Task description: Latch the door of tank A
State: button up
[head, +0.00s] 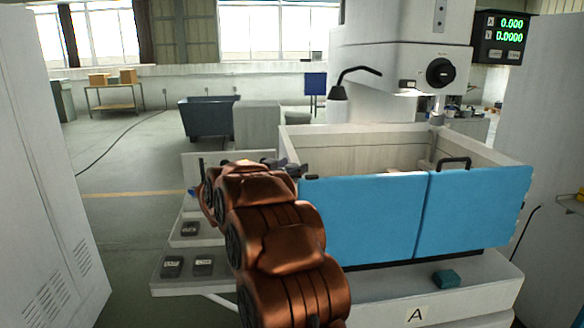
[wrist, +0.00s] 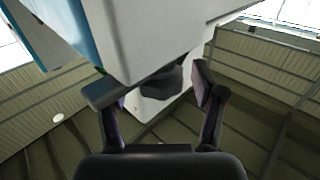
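Tank A is a pale open-topped tank (head: 355,140) with a label "A" (head: 417,313) on its base. Its front shows a left blue panel (head: 365,215) and a right blue panel (head: 470,210), both upright with a thin seam between them. A black handle (head: 453,162) stands at the top of the right panel. My gripper (head: 290,168) is by the tank's left front corner, partly hidden by my copper arm. In the wrist view my gripper (wrist: 155,90) is open, with a dark knob-like part (wrist: 160,82) between or just beyond its fingertips; contact is unclear.
A machine head (head: 400,60) with a black lamp (head: 340,92) stands over the tank. A teal block (head: 446,278) lies on the ledge below the panels. Grey side shelves (head: 175,262) are left of my arm. White cabinets flank both sides. Open floor lies behind left.

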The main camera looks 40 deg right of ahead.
jog(key=c, duration=1.1)
